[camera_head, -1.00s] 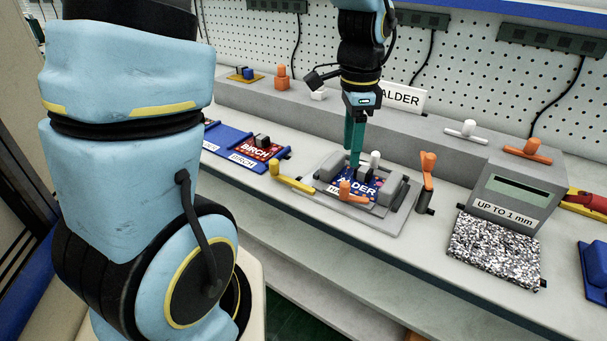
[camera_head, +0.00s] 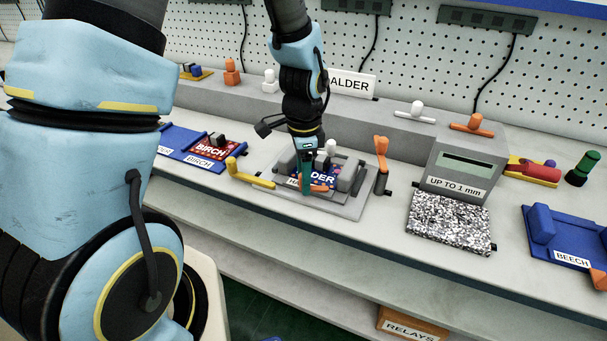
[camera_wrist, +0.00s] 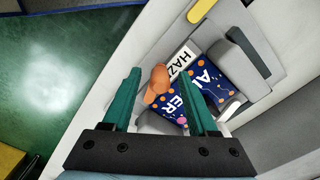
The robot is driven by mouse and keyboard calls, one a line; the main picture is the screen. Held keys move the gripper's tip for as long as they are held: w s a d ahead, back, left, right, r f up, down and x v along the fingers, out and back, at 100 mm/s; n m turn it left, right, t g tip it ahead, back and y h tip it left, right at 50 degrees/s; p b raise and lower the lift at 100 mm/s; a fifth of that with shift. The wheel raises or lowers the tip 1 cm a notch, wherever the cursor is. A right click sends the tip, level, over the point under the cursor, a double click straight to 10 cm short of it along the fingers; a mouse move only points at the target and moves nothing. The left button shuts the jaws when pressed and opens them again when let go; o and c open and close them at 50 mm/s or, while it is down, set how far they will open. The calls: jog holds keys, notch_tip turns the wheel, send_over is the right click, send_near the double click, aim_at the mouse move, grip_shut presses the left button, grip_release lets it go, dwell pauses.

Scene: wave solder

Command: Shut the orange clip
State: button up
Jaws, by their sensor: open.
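My gripper (camera_head: 306,188) is open and points down at the front edge of the blue ALDER board (camera_head: 327,172), which sits in a grey holder (camera_head: 345,207). In the wrist view, an orange clip (camera_wrist: 157,86) shows between the two green fingers, nearer the left one, at the board's HAZ label. In the head view this orange clip (camera_head: 319,188) is partly hidden behind my fingers. I cannot tell whether the fingers touch it. A white clip (camera_head: 331,147) stands at the holder's back. A second orange piece (camera_head: 381,152) stands upright at the right.
A yellow lever (camera_head: 250,176) lies left of the holder. A BIRCH board (camera_head: 213,149) in a blue tray is farther left. A grey gauge box (camera_head: 462,165) and a speckled pad (camera_head: 450,222) are at the right. A ledge with the ALDER sign (camera_head: 350,84) runs behind.

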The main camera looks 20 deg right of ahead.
grip_shut()
dwell(0.5)
